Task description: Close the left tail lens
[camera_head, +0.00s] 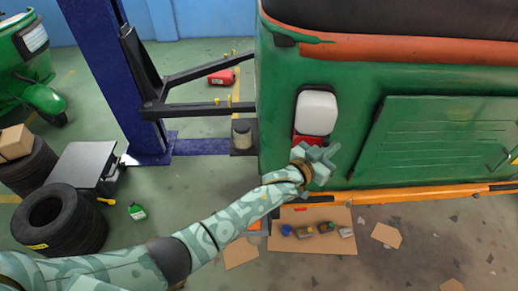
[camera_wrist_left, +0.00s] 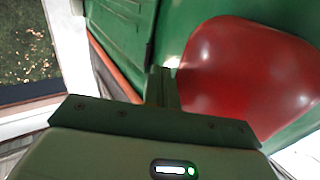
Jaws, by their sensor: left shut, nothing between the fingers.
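The left tail lens (camera_head: 317,113) is on the green rear of the rickshaw (camera_head: 400,85). It shows a white upper part and a red lower part (camera_head: 303,139). In the left wrist view a large glossy red lens surface (camera_wrist_left: 245,70) fills the right side. My left gripper (camera_head: 324,158) is just below the lens in the head view, with its fingers shut and empty. In the wrist view the shut fingers (camera_wrist_left: 162,88) are close beside the red surface; I cannot tell if they touch it. The lens's hinge is not visible.
An orange bumper bar (camera_head: 420,194) runs along the rickshaw's lower edge. Below it lies cardboard (camera_head: 290,240) with several small parts. A blue lift post (camera_head: 105,70) stands to the left, with tyres (camera_head: 60,220) nearer.

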